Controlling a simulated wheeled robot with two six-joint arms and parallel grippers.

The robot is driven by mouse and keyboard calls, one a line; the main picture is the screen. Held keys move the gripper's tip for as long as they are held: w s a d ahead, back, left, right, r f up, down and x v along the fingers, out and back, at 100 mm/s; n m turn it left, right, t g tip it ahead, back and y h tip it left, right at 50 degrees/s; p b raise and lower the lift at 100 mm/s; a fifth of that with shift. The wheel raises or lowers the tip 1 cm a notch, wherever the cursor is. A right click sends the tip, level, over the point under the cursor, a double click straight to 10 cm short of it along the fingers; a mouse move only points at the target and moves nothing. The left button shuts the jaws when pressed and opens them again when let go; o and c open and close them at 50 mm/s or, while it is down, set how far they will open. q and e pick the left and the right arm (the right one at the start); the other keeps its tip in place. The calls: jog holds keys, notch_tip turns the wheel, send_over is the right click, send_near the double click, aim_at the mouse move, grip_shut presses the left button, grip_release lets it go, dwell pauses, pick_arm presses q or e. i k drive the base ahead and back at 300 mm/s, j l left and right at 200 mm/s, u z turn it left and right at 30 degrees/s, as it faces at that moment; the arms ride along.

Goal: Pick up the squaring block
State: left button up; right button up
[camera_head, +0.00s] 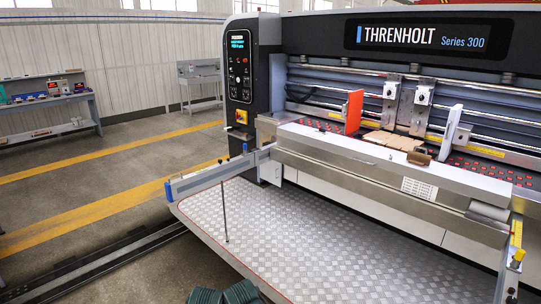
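A small brown block (419,157) rests on the white front beam (400,160) of the machine, right of centre. It is the most block-like loose piece in view, but it is too small to tell for certain that it is the squaring block. Flat tan cardboard pieces (392,140) lie just behind the beam, between an upright orange plate (354,112) and an upright white plate (450,133). I see neither of my grippers clearly in the head view, and nothing is seen held.
A metal tread platform (300,235) lies before the machine, with a rail (210,180) and thin post at its left. A workbench (45,105) is far left. Dark green ridged shapes at the bottom edge are unclear.

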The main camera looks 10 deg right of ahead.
aim_at(415, 158)
jog(key=i+l+z, duration=0.2)
jog(key=i+z, duration=0.3)
jog(key=i, duration=0.15)
jog(key=i+j+z, duration=0.1)
jog(key=i+z, duration=0.4)
jog(key=i, duration=0.15)
jog(key=i+j+z, duration=0.3)
jog(key=i+z, duration=0.2)
jog(key=i, duration=0.15)
jog(key=i+z, duration=0.25)
jog(key=i, duration=0.25)
jog(key=i+z, duration=0.2)
jog(key=i, duration=0.3)
jog(key=i+j+z, duration=0.25)
jog(key=i, duration=0.25)
jog(key=i+j+z, duration=0.2)
jog(key=i, duration=0.3)
